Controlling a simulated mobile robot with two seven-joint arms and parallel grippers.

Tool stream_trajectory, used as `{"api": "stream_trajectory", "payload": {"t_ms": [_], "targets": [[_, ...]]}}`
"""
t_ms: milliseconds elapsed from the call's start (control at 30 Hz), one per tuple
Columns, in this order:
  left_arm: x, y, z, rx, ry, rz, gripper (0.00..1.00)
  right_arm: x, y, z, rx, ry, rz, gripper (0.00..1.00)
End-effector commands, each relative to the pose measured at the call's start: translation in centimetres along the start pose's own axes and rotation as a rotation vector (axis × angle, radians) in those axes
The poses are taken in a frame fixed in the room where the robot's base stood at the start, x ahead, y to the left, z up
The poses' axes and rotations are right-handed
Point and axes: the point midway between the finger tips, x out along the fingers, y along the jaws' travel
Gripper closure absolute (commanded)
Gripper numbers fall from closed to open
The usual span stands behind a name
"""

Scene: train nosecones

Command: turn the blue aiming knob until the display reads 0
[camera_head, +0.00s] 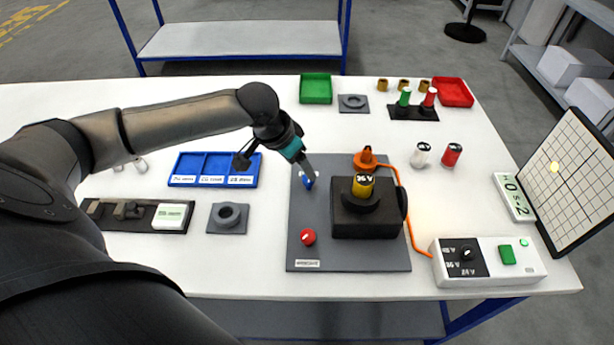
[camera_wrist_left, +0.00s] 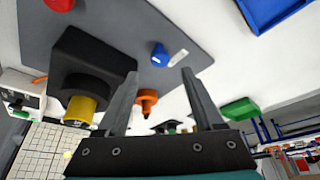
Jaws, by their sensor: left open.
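The blue aiming knob (camera_head: 309,183) stands on the grey base plate, left of the black block. In the left wrist view the blue knob (camera_wrist_left: 160,54) lies just beyond the gap between my fingertips, with a small white label beside it. My left gripper (camera_head: 306,172) is at the knob, pointing down, and partly covers it. The wrist view shows its two fingers (camera_wrist_left: 160,73) apart with nothing clearly between them. Whether they touch the knob cannot be told. The white display (camera_head: 514,197) stands beside the gridded screen; its tilted digits appear to read -2. My right gripper is out of view.
The grey plate (camera_head: 345,261) also carries a red knob (camera_head: 308,237) and a black block (camera_head: 365,222) with a yellow cylinder (camera_head: 363,186). An orange cone (camera_head: 366,158) and cable stand behind. A blue tray (camera_head: 184,170) lies left. The gridded screen (camera_head: 570,180) shows a yellow dot.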

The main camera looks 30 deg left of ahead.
Motion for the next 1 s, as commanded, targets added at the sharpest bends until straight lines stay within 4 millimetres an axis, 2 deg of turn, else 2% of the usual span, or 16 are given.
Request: {"api": "stream_trajectory", "payload": {"t_ms": [33,100,300,500,767,1000], "targets": [[1.4,0.1,0.1,-0.002,-0.001,0.002,0.31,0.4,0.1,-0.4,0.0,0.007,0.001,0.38],[2.6,0.1,0.0,-0.001,0.0,0.001,0.31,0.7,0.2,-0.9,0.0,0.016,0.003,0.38],[5.2,0.0,0.0,0.001,0.0,-0.001,0.31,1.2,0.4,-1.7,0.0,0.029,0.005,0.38],[6.2,0.0,0.0,0.002,0.0,-0.001,0.31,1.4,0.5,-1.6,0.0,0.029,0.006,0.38],[6.2,0.0,0.0,0.002,0.0,-0.001,0.31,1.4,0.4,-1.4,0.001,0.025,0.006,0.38],[6.2,0.0,0.0,0.002,0.0,-0.001,0.58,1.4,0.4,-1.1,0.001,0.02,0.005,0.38]]}}
